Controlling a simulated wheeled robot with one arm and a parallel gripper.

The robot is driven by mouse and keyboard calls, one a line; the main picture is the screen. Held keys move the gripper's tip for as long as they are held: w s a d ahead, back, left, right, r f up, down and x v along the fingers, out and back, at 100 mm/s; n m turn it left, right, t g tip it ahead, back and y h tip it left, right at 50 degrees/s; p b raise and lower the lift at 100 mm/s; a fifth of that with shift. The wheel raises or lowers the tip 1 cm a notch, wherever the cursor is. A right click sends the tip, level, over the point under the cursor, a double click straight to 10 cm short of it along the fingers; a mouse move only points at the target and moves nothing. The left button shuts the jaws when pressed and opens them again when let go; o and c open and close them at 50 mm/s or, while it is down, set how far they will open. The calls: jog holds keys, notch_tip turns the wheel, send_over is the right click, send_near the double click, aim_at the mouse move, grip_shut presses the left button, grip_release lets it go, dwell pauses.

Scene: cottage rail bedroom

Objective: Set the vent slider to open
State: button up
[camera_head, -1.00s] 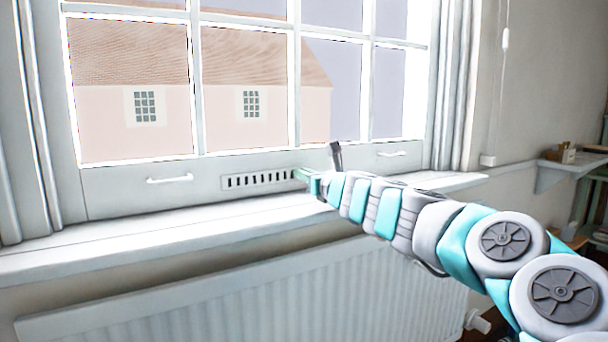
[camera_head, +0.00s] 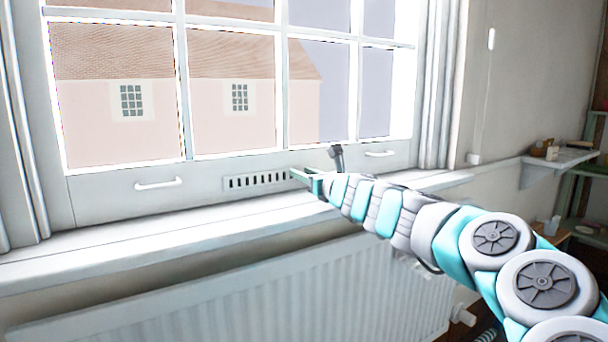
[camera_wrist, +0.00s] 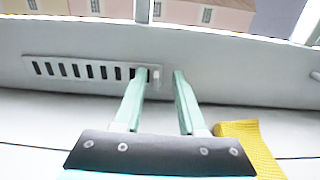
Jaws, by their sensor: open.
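The vent (camera_head: 258,181) is a pale plate with a row of dark slots, set in the lower window frame. It also shows in the wrist view (camera_wrist: 85,69), where a small light slider knob (camera_wrist: 156,77) stands at its right end. My gripper (camera_head: 297,174) is at the vent's right end. In the wrist view my gripper (camera_wrist: 160,74) has its two green fingers apart, and the knob shows in the gap, closer to the left finger. The left fingertip covers part of the last slots. I cannot tell whether either finger touches the knob or plate.
The white sill (camera_head: 150,238) runs below the vent, with a radiator (camera_head: 240,290) under it. White handles (camera_head: 158,184) flank the vent on the frame. A yellow textured thing (camera_wrist: 252,145) lies right of my gripper in the wrist view. A shelf (camera_head: 560,160) is at the right.

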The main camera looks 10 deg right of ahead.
jog(key=shift+v, duration=3.95)
